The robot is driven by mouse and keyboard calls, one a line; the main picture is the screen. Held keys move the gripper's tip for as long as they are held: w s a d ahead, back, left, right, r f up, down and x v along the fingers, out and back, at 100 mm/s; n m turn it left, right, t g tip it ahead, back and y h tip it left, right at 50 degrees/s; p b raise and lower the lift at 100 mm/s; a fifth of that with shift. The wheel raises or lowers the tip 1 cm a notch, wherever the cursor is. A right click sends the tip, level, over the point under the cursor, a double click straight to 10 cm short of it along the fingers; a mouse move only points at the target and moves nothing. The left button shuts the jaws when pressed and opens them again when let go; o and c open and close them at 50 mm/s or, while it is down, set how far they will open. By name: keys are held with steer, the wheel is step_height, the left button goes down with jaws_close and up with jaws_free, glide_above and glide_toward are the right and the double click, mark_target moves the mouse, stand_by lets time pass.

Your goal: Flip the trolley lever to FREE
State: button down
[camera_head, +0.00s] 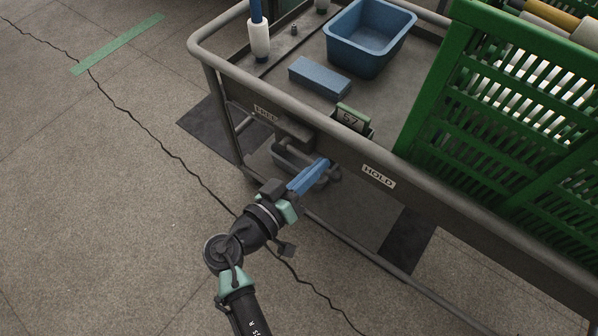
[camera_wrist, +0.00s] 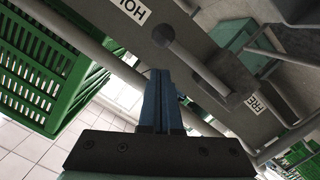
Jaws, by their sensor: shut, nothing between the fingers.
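The trolley lever (camera_wrist: 195,62) is a dark grey bar with a round knob, mounted on a block on the trolley's side rail. In the wrist view its knob end points toward the HOLD label (camera_wrist: 131,10), and its block end is near the FREE label (camera_wrist: 258,104). In the head view the HOLD label (camera_head: 379,176) is right of my gripper and the FREE label (camera_head: 266,113) is left of it. My gripper (camera_head: 322,165) has its blue fingers shut and empty, close to the lever's knob end. The fingers also show in the wrist view (camera_wrist: 160,74). Contact with the lever cannot be told.
The grey trolley (camera_head: 225,72) carries a blue bin (camera_head: 370,30), a blue block (camera_head: 319,77), a small display reading 57 (camera_head: 351,120) and a large green crate (camera_head: 470,115). A white-wrapped post (camera_head: 259,40) stands at its left corner. The floor to the left is open.

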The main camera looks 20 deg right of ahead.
steer(key=shift+s+d+f, duration=0.2)
steer(key=shift+f, duration=0.2)
steer(key=shift+s+d+f, duration=0.15)
steer(key=shift+d+f, duration=0.05)
steer(key=shift+f, duration=0.15)
steer(key=shift+f+m+b, duration=0.4)
steer(key=shift+f+b, duration=0.05)
steer(key=shift+b, duration=0.5)
